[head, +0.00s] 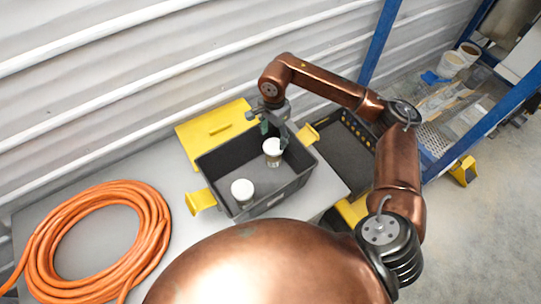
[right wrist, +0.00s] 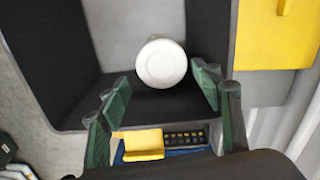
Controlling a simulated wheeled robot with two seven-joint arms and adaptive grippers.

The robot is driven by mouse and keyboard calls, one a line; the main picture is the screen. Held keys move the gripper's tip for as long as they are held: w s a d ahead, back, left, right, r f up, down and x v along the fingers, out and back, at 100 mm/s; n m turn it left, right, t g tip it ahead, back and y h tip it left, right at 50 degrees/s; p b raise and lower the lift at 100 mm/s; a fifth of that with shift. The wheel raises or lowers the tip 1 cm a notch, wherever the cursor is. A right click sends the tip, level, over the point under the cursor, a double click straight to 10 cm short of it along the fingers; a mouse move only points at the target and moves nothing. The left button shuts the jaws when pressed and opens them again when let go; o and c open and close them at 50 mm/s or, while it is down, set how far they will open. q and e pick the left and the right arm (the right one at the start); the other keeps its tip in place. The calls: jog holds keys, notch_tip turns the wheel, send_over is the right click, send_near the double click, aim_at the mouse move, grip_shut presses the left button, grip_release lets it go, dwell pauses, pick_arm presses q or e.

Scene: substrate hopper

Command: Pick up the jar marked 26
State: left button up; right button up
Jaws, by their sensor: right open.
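Two clear jars with white lids stand in a dark grey bin (head: 222,162). One jar (head: 273,152) is near the bin's back right part, the other jar (head: 242,192) near its front left. No number can be read on either. My right gripper (head: 274,128) is open, just above and beside the back right jar. In the right wrist view, the green fingers (right wrist: 160,84) are spread apart, and a round white lid (right wrist: 161,62) shows between and just beyond their tips. No contact can be seen. My left gripper is not in view.
The bin has yellow handles (head: 201,200) and stands on a grey table. A yellow panel (head: 213,130) lies behind it. A black crate (head: 338,157) is to its right, a coiled orange hose (head: 150,224) to its left. A blue rack (head: 378,40) stands at the right.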

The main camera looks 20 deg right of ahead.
aim_at(273, 146)
jog(key=shift+w+f, duration=0.1)
jog(key=shift+f, duration=0.45)
notch_tip(273, 146, down, 4)
jog(key=shift+f+p, duration=0.2)
jog(key=shift+p, duration=0.4)
jog(key=shift+f+p, duration=0.65)
jog(key=shift+f, duration=2.85)
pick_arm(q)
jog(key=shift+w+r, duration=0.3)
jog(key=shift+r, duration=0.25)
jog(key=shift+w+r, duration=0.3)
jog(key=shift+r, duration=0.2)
pick_arm(e)
jog(key=shift+c, duration=0.5)
jog(key=shift+r, duration=0.1)
jog(key=c, duration=1.1)
